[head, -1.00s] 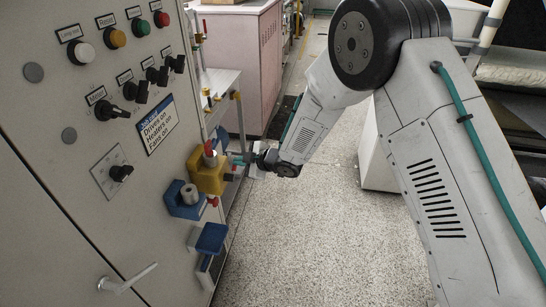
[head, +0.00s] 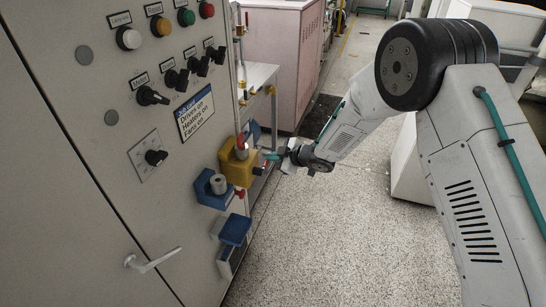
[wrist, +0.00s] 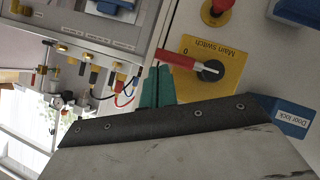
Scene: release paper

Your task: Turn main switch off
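The main switch is a yellow box (head: 238,162) on the cabinet side, shown close up in the wrist view (wrist: 222,86) with the label "Main switch". Its black knob carries a red handle (wrist: 176,59) that points to the left in the wrist view, near the "0" mark. My gripper (wrist: 156,72) has teal fingers, close together, beside the free end of the red handle. Contact with the handle cannot be told. In the head view my gripper (head: 271,156) is just right of the yellow box, and nothing shows held in it.
The grey cabinet (head: 75,150) with knobs and lamps fills the left. Blue boxes (head: 213,188) (head: 235,230) protrude near the switch, one labelled "Door lock" (wrist: 292,119). A metal door handle (head: 155,259) sticks out lower down. The speckled floor (head: 345,235) is open.

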